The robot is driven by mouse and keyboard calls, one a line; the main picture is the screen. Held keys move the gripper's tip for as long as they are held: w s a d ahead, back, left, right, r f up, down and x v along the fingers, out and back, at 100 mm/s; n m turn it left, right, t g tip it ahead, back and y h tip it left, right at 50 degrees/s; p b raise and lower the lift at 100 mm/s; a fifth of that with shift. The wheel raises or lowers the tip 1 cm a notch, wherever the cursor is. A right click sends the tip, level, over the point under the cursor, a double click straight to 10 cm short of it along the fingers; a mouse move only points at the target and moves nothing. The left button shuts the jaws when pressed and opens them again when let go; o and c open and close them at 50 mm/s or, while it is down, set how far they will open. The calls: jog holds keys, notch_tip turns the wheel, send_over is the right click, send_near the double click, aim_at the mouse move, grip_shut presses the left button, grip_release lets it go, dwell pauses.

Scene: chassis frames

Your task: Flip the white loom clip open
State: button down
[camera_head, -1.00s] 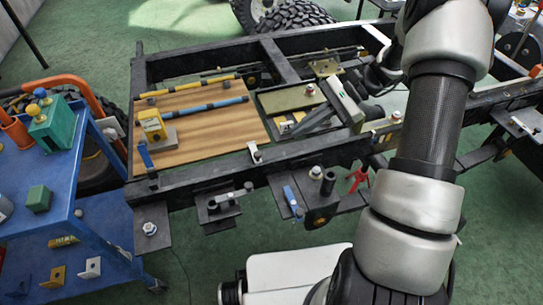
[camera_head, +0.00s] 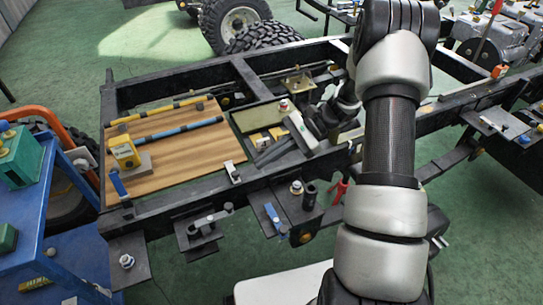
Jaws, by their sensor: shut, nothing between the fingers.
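A small white clip (camera_head: 232,172) stands on the near rail of the black chassis frame (camera_head: 170,207), at the right corner of the wooden board. It looks like the loom clip; whether its flap is open is too small to tell. My gripper (camera_head: 259,161) reaches down-left over the frame, its dark fingers together and empty. The fingertips are just right of and behind the white clip in the picture, apparently apart from it. A blue clip (camera_head: 117,183) stands on the same rail farther left.
The wooden board (camera_head: 165,165) carries yellow and blue bars and a yellow block (camera_head: 124,152). Brackets below the rail hold a pale lever (camera_head: 222,214), a blue lever (camera_head: 272,214), a black cylinder (camera_head: 309,196) and a red part (camera_head: 341,188). A blue cart (camera_head: 30,220) stands at left.

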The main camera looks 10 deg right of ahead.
aim_at(232, 169)
jog(key=x, duration=0.5)
jog(key=shift+a+f+b, duration=0.1)
jog(key=shift+a+b, duration=0.05)
jog(key=shift+b, duration=0.25)
